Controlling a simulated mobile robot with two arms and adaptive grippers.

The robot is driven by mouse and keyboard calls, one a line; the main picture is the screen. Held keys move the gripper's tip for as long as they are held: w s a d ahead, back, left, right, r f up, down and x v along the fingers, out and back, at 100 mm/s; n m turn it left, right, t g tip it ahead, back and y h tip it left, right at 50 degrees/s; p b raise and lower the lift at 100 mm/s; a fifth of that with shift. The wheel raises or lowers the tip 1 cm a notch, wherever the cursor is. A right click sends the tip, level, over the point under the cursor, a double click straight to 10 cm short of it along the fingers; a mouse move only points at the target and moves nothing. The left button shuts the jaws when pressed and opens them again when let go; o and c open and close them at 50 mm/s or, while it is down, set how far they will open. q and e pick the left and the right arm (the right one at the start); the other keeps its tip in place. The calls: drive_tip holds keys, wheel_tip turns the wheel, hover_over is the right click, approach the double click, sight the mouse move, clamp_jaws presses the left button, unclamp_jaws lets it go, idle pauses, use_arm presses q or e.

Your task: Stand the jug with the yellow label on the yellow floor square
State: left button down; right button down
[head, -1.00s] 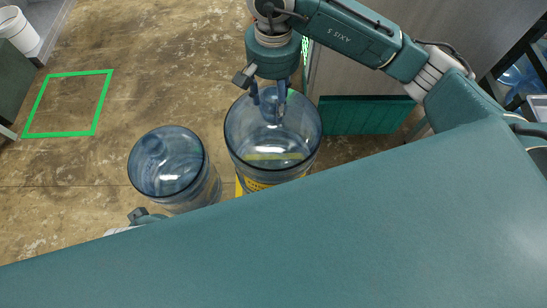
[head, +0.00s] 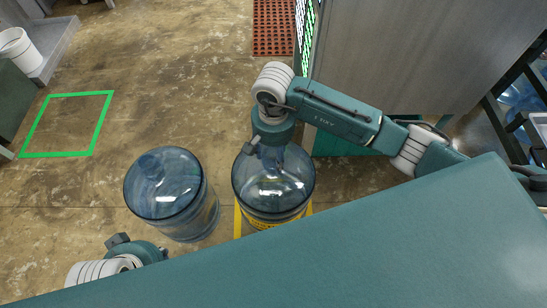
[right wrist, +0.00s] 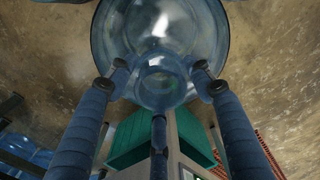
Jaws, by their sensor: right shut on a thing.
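The jug with the yellow label (head: 275,187) is a clear blue bottle standing upright at the middle of the head view, its label low on its near side. My right gripper (head: 272,152) is above it, shut on its neck. The right wrist view shows the fingers around the neck of the jug (right wrist: 162,82). Whether the base touches the floor is hidden. My left gripper (head: 140,248) is low at the left, its fingers hidden.
A second blue jug (head: 165,190) stands just left of the held one, with a small gap. A green floor square (head: 98,125) is empty at the far left. A grey cabinet (head: 400,60) is at the right, with a red mat (head: 272,28) behind. Open floor lies between.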

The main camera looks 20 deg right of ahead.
drive_tip(key=shift+w+f, duration=0.1)
drive_tip(key=shift+f, duration=0.9)
drive_tip(key=c, duration=0.8)
unclamp_jaws()
drive_tip(key=shift+f, duration=0.15)
drive_tip(key=shift+o, duration=0.2)
